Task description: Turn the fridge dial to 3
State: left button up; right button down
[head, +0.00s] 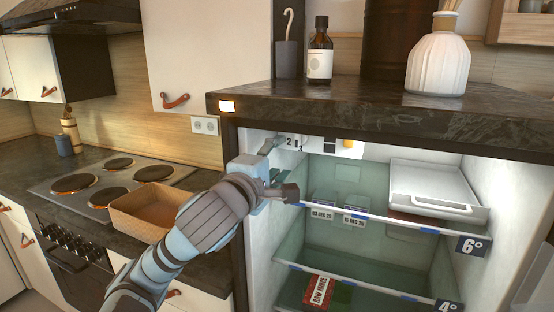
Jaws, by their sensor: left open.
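The open fridge (263,270) stands at the centre right. A white panel (320,146) runs under its top, with a "2" showing near its left end. Part of a dark mark shows beside the 2; the dial itself is too small or hidden to make out clearly, so I cannot tell its setting. My left gripper (283,168) is open at the fridge's upper left. Its upper finger is close to the numbered part of the panel; I cannot tell if it touches. My right gripper is not in view.
A shelf holds a white lidded container (437,184) and small dated cartons (323,215). A lower shelf holds a red package (318,290). The dark top (330,100) carries a bottle (320,52) and a white vase (438,65). A tan tray (155,207) sits beside my arm.

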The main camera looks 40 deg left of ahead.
pick_arm(q)
jog(key=shift+w, duration=0.1)
jog(key=shift+f, duration=0.15)
jog(key=s+d+f+m+g+h, duration=0.15)
jog(key=f+m, duration=0.25)
jog(key=f, duration=0.6)
jog(key=s+d+f+m+g+h, duration=0.1)
jog(key=d+f+m+g, duration=0.25)
jog(key=f, duration=0.65)
jog(key=s+d+f+m+g+h, duration=0.15)
jog(key=f+m, duration=0.35)
jog(key=f, duration=0.5)
jog(key=s+d+f+m+g+h, duration=0.1)
jog(key=s+d+f+m+g, duration=0.35)
jog(key=s+f, duration=0.55)
jog(key=s+d+f+m+g, duration=0.3)
jog(key=s+f+m, duration=0.3)
jog(key=s+f, duration=0.35)
notch_tip(320, 180, down, 19)
jog(key=s+a+p, duration=0.1)
jog(key=s+a, duration=0.1)
jog(key=s, duration=0.1)
jog(key=s+f+g, duration=0.1)
jog(key=s+f, duration=0.8)
jog(key=s, duration=0.3)
jog(key=shift+s+a+f+n+g+p, duration=0.25)
jog(key=shift+a+n+g+p, duration=0.05)
jog(key=shift+a+g+p, duration=0.15)
